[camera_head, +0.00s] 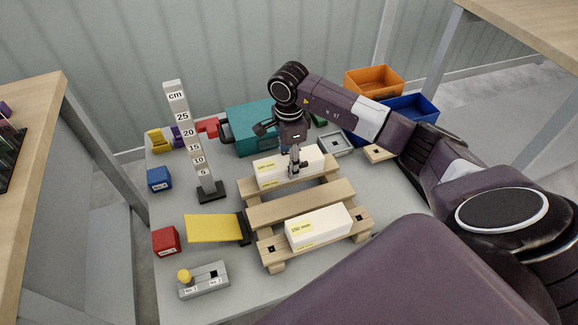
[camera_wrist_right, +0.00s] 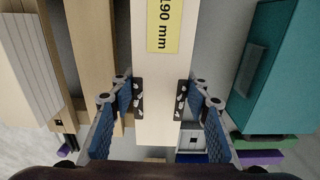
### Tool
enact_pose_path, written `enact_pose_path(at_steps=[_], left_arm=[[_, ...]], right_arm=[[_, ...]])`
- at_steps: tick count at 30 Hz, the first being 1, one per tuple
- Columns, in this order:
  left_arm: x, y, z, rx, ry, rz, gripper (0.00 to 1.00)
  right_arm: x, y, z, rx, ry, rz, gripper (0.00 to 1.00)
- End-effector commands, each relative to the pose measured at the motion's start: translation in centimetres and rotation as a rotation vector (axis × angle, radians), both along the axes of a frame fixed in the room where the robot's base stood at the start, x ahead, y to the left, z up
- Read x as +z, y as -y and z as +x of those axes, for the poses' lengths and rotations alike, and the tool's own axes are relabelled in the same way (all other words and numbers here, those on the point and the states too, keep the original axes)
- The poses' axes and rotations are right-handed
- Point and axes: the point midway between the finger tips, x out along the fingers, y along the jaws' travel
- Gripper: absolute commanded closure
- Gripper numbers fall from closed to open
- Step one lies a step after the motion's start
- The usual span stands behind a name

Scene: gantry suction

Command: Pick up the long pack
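The long pack (camera_head: 303,158) is a white box with a yellow label. It lies along the back slat of a wooden slatted stand (camera_head: 328,190). In the right wrist view the pack (camera_wrist_right: 165,75) runs between the fingers, with "190 mm" readable. My right gripper (camera_head: 294,163) comes down over its middle, one finger across the near face. In the right wrist view the pads of my right gripper (camera_wrist_right: 161,98) meet both long sides, shut on the pack. Any gap under the pack is hidden. My left gripper is not in view.
A white "150 mm" pack (camera_head: 320,228) lies on the front slat. A height scale (camera_head: 183,130) and yellow plate (camera_head: 213,229) stand left. A teal box (camera_head: 250,125) is behind; blue (camera_head: 410,108) and orange (camera_head: 373,82) bins are at back right.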

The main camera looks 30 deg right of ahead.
Motion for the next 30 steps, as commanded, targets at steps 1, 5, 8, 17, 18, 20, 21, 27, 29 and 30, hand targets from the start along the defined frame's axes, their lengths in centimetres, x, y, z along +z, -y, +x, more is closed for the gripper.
enact_pose_path(at_steps=[1, 5, 8, 17, 18, 20, 21, 27, 29, 30], left_arm=[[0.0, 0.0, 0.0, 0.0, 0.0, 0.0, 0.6], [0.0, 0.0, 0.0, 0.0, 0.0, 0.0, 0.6], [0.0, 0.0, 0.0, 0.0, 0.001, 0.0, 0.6], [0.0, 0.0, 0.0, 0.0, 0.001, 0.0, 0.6], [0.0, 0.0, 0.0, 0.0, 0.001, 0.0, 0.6], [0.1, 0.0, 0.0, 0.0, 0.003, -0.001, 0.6], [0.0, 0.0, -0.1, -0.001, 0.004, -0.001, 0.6], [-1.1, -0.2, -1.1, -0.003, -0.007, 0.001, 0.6], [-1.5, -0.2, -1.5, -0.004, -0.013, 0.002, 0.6], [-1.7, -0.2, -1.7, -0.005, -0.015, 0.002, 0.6]], right_arm=[[0.0, 0.0, 0.0, 0.0, 0.0, 0.0, 0.65], [0.0, 0.0, 0.0, 0.0, -0.001, 0.0, 0.79], [0.0, 0.0, 0.0, 0.0, -0.001, 0.0, 0.9], [0.3, 0.0, 0.1, 0.0, 0.002, 0.001, 0.97], [0.5, 0.0, 0.1, 0.0, 0.002, 0.0, 0.97], [1.1, 0.1, 0.1, 0.0, 0.004, -0.001, 0.97], [1.7, 0.1, 0.2, 0.0, 0.005, 0.0, 0.97], [5.7, 0.1, 0.2, 0.0, 0.006, -0.001, 0.97], [6.8, 0.0, 0.2, 0.001, 0.006, 0.0, 0.97], [7.5, 0.1, 0.2, 0.0, 0.006, 0.0, 0.97]])
